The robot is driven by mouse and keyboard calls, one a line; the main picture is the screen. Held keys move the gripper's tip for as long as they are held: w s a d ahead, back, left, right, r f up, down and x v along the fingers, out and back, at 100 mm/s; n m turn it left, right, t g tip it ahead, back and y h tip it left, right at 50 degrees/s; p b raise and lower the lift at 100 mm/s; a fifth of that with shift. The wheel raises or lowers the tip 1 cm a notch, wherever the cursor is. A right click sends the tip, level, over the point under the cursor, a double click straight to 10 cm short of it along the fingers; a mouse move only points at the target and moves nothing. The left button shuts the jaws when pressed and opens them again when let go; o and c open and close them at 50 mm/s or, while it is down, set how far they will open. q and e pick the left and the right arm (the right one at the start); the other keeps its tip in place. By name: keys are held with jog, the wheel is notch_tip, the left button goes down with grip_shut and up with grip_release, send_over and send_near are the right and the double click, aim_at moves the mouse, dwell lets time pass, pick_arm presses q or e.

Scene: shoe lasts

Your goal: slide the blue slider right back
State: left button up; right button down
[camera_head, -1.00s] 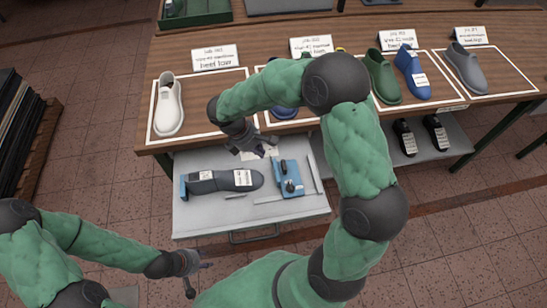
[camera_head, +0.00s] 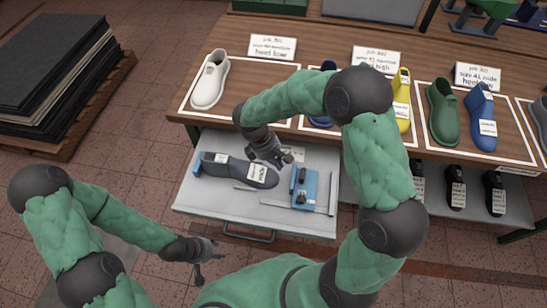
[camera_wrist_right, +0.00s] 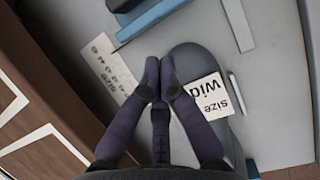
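The blue slider (camera_head: 305,187) is an upright blue block with dark knobs in the open grey drawer (camera_head: 200,206). Part of it shows at the top of the right wrist view (camera_wrist_right: 152,19). A dark shoe last (camera_head: 238,171) with white labels lies left of it, and its toe shows in the wrist view (camera_wrist_right: 187,52). My right gripper (camera_head: 281,159) is above the drawer, near the last's toe and left of the blue block, apart from the block. Its fingertips are together with nothing visible between them. My left gripper (camera_head: 212,260) is open and empty, in front of the drawer.
A white card with a printed scale (camera_wrist_right: 110,66) lies beside the last. Thin grey bars (camera_head: 332,192) lie near the blue block. The wooden table (camera_head: 184,113) above holds several shoes and signs. A stack of dark sheets (camera_head: 55,60) stands at the left.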

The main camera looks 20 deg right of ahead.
aim_at(307, 171)
jog(key=b+x, duration=0.1)
jog(key=x, duration=0.2)
jog(key=shift+s+d+r, duration=0.1)
jog(key=shift+d, duration=0.1)
jog(key=shift+s+d+r, duration=0.1)
jog(key=shift+s+d, duration=0.2)
jog(key=shift+d, duration=0.2)
jog(key=shift+s+d, duration=0.3)
jog(key=shift+d, duration=0.15)
jog(key=shift+s+d+b, duration=0.3)
jog(key=shift+d+b, duration=0.05)
jog(key=shift+d, duration=0.1)
jog(key=shift+r, duration=0.1)
jog(key=s+d, duration=0.1)
jog(key=d, duration=0.1)
jog(key=s+d, duration=0.1)
jog(key=d, duration=0.1)
jog(key=shift+s+d+p, duration=0.1)
jog(key=shift+s+p, duration=0.2)
jog(key=shift+p, duration=0.1)
